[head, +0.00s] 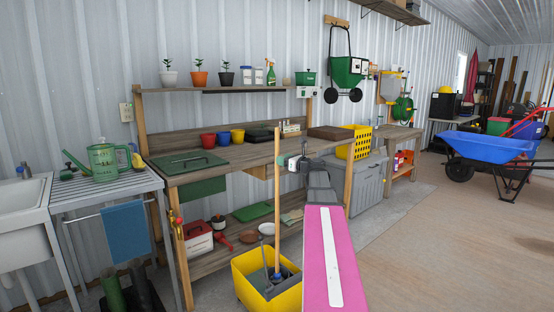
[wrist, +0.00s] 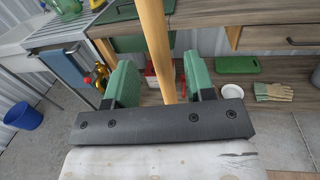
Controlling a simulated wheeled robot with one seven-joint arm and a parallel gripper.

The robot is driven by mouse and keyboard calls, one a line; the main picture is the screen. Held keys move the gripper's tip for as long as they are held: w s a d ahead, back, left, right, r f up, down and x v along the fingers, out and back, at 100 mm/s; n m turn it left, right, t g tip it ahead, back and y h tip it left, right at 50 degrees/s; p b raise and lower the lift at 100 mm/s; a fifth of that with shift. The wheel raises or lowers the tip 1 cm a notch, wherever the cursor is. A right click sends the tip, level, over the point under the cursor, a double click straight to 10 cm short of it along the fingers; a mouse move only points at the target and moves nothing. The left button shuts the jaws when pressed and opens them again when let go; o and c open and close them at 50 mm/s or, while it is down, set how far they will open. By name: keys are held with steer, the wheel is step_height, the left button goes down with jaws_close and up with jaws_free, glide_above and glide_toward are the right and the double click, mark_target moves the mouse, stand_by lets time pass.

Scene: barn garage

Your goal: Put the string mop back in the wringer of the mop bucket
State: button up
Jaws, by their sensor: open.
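The string mop's wooden handle (head: 277,200) rises nearly upright from the yellow mop bucket (head: 246,289). The bucket stands on the floor in front of the workbench, in the head view's lower middle. A grey part shows inside it at the foot of the handle; I cannot make out the strings or how the mop head sits against the wringer. My gripper (head: 290,161) is at the upper part of the handle. In the wrist view, the handle (wrist: 157,45) passes between the open green fingers of my gripper (wrist: 160,80), with a gap on both sides.
The workbench (head: 235,158) runs behind the handle, with pots on top and a lower shelf. A yellow crate (head: 353,142) and a grey cabinet (head: 368,185) are at its right. A blue wheelbarrow (head: 488,146) stands farther right. Floor between is clear.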

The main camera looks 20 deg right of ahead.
steer(key=v, duration=0.6)
steer(key=s+a+f+n+g+h, duration=0.1)
steer(key=s+a+f+n+g, duration=0.2)
steer(key=a+f, duration=0.45)
steer(key=s+a+f+n+g, duration=0.1)
steer(key=a+f+n+g, duration=0.2)
steer(key=a+f+n, duration=0.4)
steer(key=s+a+f+n+g+h, duration=0.1)
steer(key=s+a+f+n+g, duration=0.2)
steer(key=a+f, duration=0.35)
steer(key=s+a+f+n+g+h, duration=0.3)
steer(key=s+f+n, duration=0.5)
steer(key=f, duration=0.1)
steer(key=s+a+f+n+g+h, duration=0.4)
steer(key=s+f+n, duration=0.5)
steer(key=f, duration=0.1)
steer(key=shift+s+a, duration=0.25)
steer(key=shift+s, duration=0.1)
steer(key=shift+f, duration=0.1)
